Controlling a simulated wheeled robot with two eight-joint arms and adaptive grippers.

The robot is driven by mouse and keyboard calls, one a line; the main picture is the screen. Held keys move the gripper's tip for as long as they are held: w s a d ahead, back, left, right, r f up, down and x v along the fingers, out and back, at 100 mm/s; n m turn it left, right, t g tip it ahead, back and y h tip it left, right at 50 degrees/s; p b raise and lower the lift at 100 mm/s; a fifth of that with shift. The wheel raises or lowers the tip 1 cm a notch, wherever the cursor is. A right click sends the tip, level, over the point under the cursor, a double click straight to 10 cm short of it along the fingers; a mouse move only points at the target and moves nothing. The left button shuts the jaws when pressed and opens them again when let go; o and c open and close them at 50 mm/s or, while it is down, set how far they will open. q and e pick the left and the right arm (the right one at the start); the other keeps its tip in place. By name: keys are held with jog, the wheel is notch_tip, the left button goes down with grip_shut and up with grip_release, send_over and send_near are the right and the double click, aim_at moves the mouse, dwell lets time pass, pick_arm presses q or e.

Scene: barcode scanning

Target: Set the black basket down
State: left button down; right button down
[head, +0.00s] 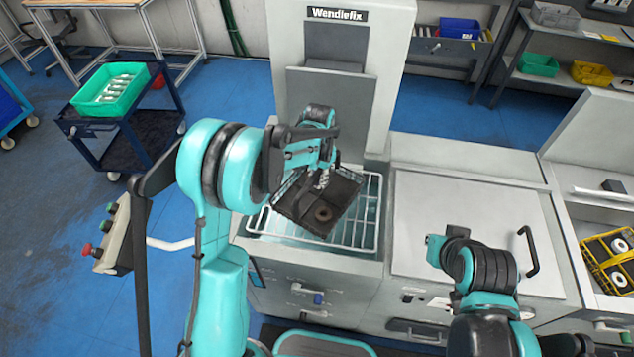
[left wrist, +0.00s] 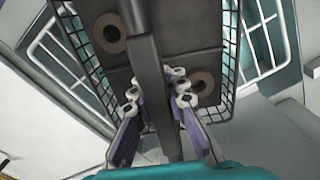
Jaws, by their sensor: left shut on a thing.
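The black basket (head: 340,190) is in the middle of the head view, over the white wire rack (head: 369,205) in the machine's open bay. It lies at an angle to the rack; I cannot tell whether it touches it. My left gripper (head: 322,180) is shut on the basket's central handle bar. The left wrist view shows the fingers (left wrist: 158,105) on either side of this bar, with round brown parts (left wrist: 203,84) on the basket floor (left wrist: 185,25). My right arm is at the lower right in the head view; its fingertips are not clearly visible.
The machine's tall panel (head: 335,110) rises behind the rack. A flat grey counter (head: 470,225) with a black handle (head: 529,250) is to the right. A yellow basket (head: 612,262) is at the far right. A green bin (head: 112,88) stands on a cart at left.

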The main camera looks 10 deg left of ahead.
pick_arm(q)
jog(key=shift+f+b, duration=0.5)
jog(key=shift+f, duration=0.15)
pick_arm(e)
jog(key=shift+f, duration=0.55)
pick_arm(q)
jog(key=c, duration=1.4)
grip_release()
jog(key=shift+c, duration=0.2)
jog(key=shift+s+r, duration=0.15)
jog(key=shift+r, duration=0.45)
notch_tip(320, 180, up, 11)
jog(key=shift+r, duration=0.1)
pick_arm(e)
jog(key=shift+w+f, duration=0.4)
jog(key=shift+w, duration=0.45)
jog(key=shift+w+f, duration=0.1)
